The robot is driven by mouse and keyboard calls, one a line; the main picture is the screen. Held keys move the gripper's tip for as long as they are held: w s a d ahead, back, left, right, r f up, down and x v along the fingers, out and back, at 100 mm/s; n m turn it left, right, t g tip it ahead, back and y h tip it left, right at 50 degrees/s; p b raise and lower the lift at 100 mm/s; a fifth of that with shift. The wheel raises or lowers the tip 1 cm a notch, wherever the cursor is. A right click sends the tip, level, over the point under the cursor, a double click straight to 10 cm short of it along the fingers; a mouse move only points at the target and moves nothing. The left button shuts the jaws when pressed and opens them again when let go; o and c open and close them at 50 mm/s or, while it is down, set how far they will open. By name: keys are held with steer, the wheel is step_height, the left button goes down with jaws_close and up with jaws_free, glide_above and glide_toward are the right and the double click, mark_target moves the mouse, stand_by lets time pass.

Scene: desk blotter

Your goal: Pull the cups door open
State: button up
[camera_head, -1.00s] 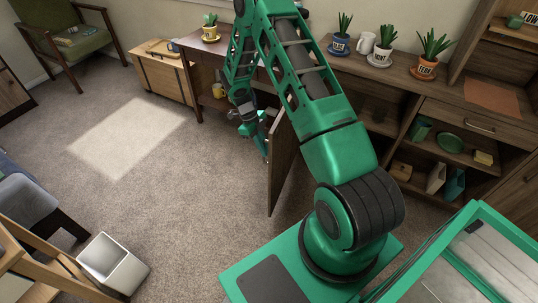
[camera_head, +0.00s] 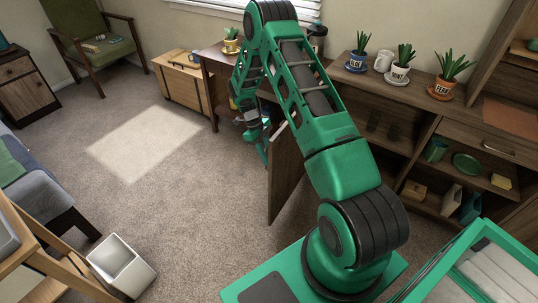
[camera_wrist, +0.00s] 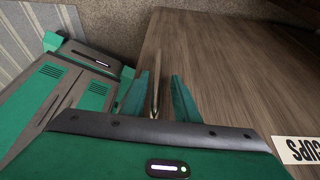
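The cups door (camera_head: 286,172) is a brown wooden panel. In the head view it stands swung out from the low cabinet. In the wrist view its wooden face (camera_wrist: 225,80) fills the right side, with a pale label reading CUPS (camera_wrist: 300,150). A thin metal bar handle (camera_wrist: 155,85) stands off the door. My gripper (camera_wrist: 158,76) has its two green fingers on either side of this bar, with a visible gap on both sides, so it looks open around the handle. In the head view my gripper (camera_head: 263,150) is beside the door's left side, small and partly hidden.
The cabinet has open shelves (camera_head: 470,165) with several items and a drawer (camera_head: 490,143). Potted plants on saucers (camera_head: 397,65) and a white mug (camera_head: 384,61) stand on top. A white bin (camera_head: 122,268) stands at lower left. Carpet (camera_head: 185,205) left of the door is clear.

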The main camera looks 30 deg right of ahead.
steer(key=shift+a, duration=0.1)
steer(key=v, duration=1)
steer(key=shift+w+r, duration=0.25)
steer(key=shift+r, duration=0.05)
